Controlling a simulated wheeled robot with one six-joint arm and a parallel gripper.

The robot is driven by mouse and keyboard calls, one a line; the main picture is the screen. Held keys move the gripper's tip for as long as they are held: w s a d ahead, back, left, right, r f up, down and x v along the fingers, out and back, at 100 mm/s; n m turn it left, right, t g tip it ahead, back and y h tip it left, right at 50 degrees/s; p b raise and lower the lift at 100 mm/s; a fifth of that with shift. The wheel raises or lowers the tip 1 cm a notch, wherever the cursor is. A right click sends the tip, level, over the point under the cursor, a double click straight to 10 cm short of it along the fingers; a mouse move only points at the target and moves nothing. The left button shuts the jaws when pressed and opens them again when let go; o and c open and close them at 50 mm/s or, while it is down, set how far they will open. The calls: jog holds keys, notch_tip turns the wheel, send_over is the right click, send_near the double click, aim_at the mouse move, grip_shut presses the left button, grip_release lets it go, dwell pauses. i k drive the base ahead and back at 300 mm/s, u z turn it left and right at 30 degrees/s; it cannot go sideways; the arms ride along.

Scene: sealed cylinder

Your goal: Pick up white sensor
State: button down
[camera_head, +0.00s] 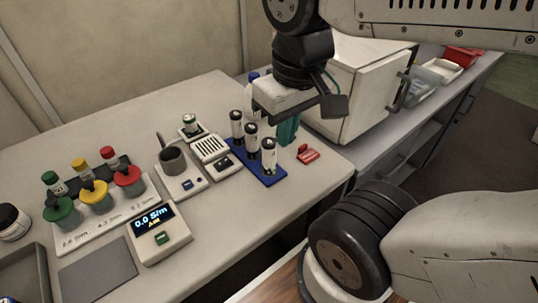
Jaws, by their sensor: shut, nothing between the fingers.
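Several white devices lie on the bench, and I cannot tell for certain which one is the white sensor. A white box with a lit display reading 0.0 S/m (143,246) sits near the front edge. A white slotted device (210,146) lies farther back, beside a blue rack (266,176). My gripper (292,112) is above the back right of the bench, near the tops of the dark-capped cylinders (250,138) in the rack. It is shut and empty, apart from both white devices. Its fingertips are hard to make out.
Red, yellow and green capped items stand on a white labelled plate (75,235) at left. A grey cup (173,160) stands on a white base. A small red item (307,154) and a teal object (288,130) are near the rack. A large white cabinet (355,85) stands behind.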

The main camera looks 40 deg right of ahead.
aim_at(269, 159)
jog(key=u, duration=0.4)
jog(key=k, duration=1)
jog(key=z, duration=1.45)
